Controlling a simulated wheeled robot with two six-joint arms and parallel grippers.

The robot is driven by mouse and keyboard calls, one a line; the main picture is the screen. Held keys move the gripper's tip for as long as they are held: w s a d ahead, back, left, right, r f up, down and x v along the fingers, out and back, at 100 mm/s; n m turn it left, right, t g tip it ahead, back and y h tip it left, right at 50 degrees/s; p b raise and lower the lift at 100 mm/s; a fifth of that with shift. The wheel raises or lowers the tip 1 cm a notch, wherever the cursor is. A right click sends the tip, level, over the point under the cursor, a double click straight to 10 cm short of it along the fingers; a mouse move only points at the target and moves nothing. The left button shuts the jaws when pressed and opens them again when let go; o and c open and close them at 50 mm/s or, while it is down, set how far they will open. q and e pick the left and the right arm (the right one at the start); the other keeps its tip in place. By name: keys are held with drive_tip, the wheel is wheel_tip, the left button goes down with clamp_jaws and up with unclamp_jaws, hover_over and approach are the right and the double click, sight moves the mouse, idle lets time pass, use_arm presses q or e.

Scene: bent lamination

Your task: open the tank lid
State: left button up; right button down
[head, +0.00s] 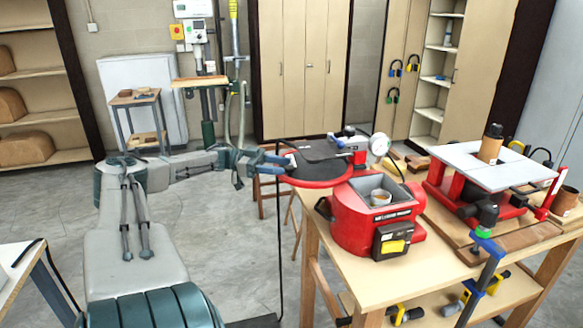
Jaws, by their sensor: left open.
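A red machine (352,214) stands on the front left of the wooden workbench, with a square open top and a small metal cup (380,197) inside. Behind and left of it is a round, flat, dark disc with a red rim (318,180); I cannot tell whether this is the tank lid. My left arm reaches in from the left. My left gripper (284,161) is open, with its blue fingers at the disc's left edge. I cannot tell whether they touch it. My right gripper is out of view.
A small stand (137,98) is behind my arm. Floor between is clear.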

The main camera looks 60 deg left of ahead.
use_arm(q)
drive_tip(key=shift+b+v, duration=0.45)
drive_tip(key=shift+v, duration=2.2)
